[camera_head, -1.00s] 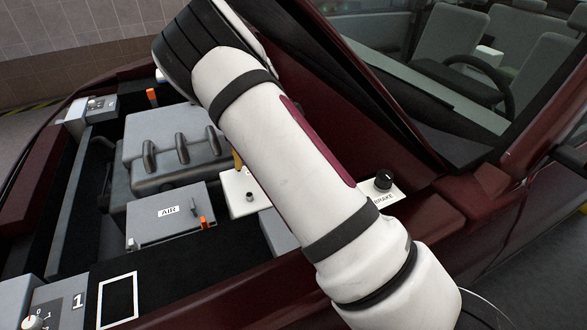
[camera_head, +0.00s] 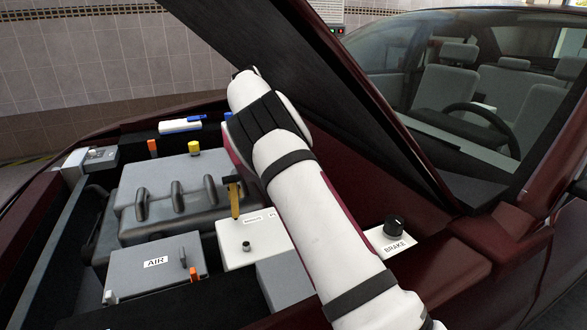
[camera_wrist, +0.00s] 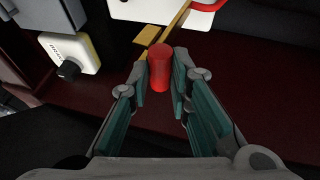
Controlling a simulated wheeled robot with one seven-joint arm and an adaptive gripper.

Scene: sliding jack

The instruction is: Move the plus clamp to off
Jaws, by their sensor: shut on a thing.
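The white battery box (camera_head: 262,259) stands in the engine bay, and part of a white surface, likely the same box, shows at the top of the wrist view (camera_wrist: 140,9). My gripper (camera_wrist: 160,74) is shut on a red upright piece, likely the plus clamp's handle (camera_wrist: 160,66), seen between its fingertips. A yellow-brown strip (camera_wrist: 178,20) runs behind the red piece. In the head view my arm hides the gripper and the red piece. A yellow lever (camera_head: 235,202) with a dark top rises at the battery's back left.
A grey AIR box (camera_head: 165,285) lies left of the battery, with the engine cover (camera_head: 165,205) behind. The BRAKE knob (camera_head: 393,227) is to the right and shows at left in the wrist view (camera_wrist: 70,70). The raised hood (camera_head: 355,110) leans close to my arm.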

